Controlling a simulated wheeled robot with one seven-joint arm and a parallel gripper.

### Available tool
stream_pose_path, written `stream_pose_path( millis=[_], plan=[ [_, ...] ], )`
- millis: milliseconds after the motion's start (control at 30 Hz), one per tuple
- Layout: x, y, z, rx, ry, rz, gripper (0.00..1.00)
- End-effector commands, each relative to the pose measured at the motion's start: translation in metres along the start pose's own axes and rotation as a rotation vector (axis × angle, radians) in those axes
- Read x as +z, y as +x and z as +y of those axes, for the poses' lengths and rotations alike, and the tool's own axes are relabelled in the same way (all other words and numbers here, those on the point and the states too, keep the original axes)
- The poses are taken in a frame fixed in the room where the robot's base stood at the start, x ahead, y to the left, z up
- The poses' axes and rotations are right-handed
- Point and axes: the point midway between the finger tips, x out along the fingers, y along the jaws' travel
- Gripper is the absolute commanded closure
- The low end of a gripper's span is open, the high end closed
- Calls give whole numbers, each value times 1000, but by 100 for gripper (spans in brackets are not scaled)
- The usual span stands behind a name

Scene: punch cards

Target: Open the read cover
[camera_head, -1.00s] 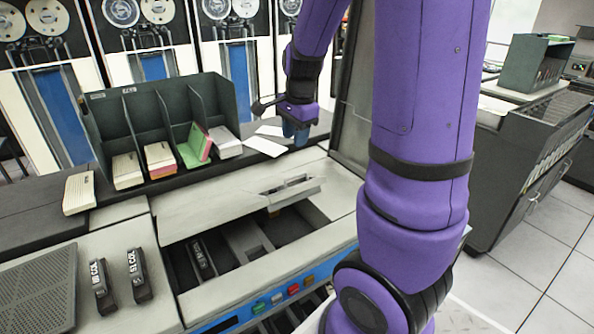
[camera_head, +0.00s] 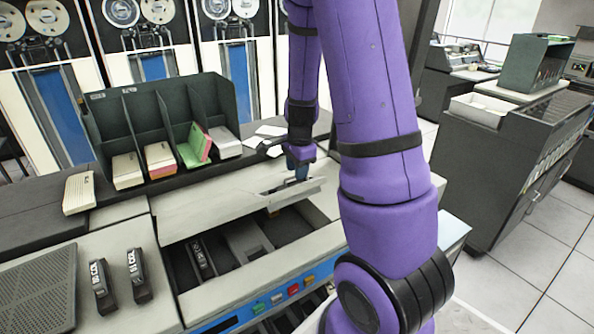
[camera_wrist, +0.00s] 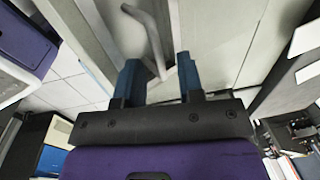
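I cannot tell for certain which panel is the read cover. In the wrist view, a pale curved handle (camera_wrist: 153,38) stands out from a light panel (camera_wrist: 222,40). My gripper (camera_wrist: 158,70) is open, with its two blue fingers apart and the handle's end showing between them. I cannot tell whether they touch it. In the head view, my gripper (camera_head: 300,170) points down just behind the raised lip, partly hidden by my arm.
A dark green card rack (camera_head: 160,130) with several card stacks stands behind the machine. Loose white cards (camera_head: 268,131) lie right of it. Coloured buttons (camera_head: 293,289) line the front edge. A dark cabinet (camera_head: 490,160) stands at the right, with floor between.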

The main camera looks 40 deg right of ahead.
Motion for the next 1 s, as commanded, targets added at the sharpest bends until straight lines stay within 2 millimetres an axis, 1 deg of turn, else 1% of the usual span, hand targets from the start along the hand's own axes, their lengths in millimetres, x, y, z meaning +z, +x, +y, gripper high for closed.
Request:
stream_pose_path(
  millis=[133,400,433,467,500,567,600,867,1000],
  plan=[
    [0,7,0,0,2,0,65],
    [0,8,0,0,1,0,65],
    [0,8,0,0,1,0,67],
    [0,8,0,0,1,0,74],
    [0,8,0,0,1,0,84],
    [0,8,0,0,1,0,97],
    [0,8,0,0,1,0,100],
    [0,7,-1,3,0,-1,100],
    [1,4,-4,20,-3,0,100]
  ],
)
